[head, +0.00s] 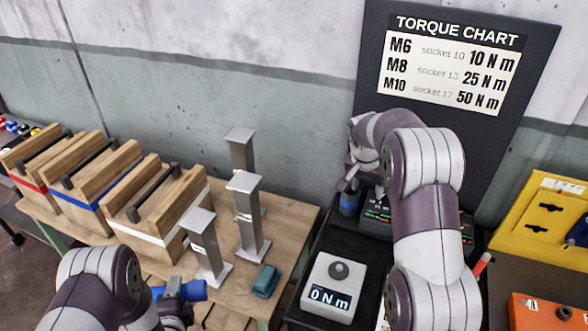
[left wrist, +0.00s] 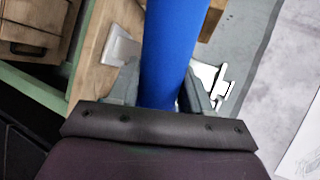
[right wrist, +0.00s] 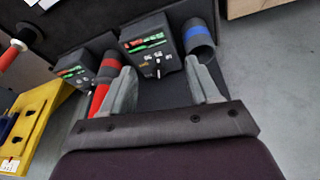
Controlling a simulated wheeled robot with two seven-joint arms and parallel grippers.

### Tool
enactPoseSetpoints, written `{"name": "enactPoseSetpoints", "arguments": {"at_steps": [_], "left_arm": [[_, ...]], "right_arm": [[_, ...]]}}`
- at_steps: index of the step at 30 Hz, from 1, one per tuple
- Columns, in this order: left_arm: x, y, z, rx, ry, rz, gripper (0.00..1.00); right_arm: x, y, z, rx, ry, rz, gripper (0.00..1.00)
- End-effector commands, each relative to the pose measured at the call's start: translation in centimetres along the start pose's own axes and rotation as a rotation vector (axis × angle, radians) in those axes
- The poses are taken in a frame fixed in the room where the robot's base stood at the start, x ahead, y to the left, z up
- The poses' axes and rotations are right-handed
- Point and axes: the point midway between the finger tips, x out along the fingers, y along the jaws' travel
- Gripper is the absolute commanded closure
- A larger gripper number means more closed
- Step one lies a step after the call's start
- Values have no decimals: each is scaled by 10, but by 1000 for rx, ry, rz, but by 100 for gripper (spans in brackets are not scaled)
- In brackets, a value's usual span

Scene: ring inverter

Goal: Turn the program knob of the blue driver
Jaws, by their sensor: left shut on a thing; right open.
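The blue driver (left wrist: 172,50) is a blue cylinder held between the fingers of my left gripper (left wrist: 168,92). In the head view its blue end (head: 194,290) shows low at the left, above the bench. In the right wrist view a dark controller box (right wrist: 152,46) with a lit screen stands beside a blue-banded holder (right wrist: 198,36) that looks empty. The program knob (right wrist: 158,72) is small, with a pale pointer, on that box's front. My right gripper (right wrist: 164,90) is open, its fingers apart in front of the box. I cannot tell whether they touch the knob.
A second controller (right wrist: 83,72) stands beside a red driver (right wrist: 103,82). A torque tester (head: 334,288) reads 0 N m. Steel posts (head: 250,215) and a teal block (head: 264,281) stand on the bench near wooden crates (head: 160,205). A yellow case (head: 540,222) is at right.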

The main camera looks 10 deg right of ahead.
Motion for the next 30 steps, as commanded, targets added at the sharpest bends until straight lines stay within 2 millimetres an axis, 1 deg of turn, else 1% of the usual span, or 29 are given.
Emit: {"name": "enactPoseSetpoints", "arguments": {"at_steps": [1,3,6,7,11,14,21,24,27,30], "left_arm": [[-4,-13,0,1,0,-4,91],[-6,-17,0,1,0,-4,91],[-7,-20,0,1,0,-4,91],[-7,-20,0,1,0,-4,91],[-8,-24,0,1,0,-5,91],[-10,-29,0,1,0,-5,91],[-15,-42,0,1,0,-5,91],[-16,-44,0,1,0,-5,91],[-16,-45,0,1,0,-5,91],[-16,-45,0,1,0,-5,91]], "right_arm": [[0,0,-23,66,20,17,39],[5,2,-48,154,49,36,39],[11,5,-67,238,75,55,39],[12,6,-71,252,81,57,39],[25,8,-77,278,88,64,39],[44,9,-78,277,87,63,39],[98,12,-82,275,87,61,39],[115,13,-84,276,89,60,39],[127,14,-84,276,89,60,39],[132,14,-85,275,90,59,39]]}}
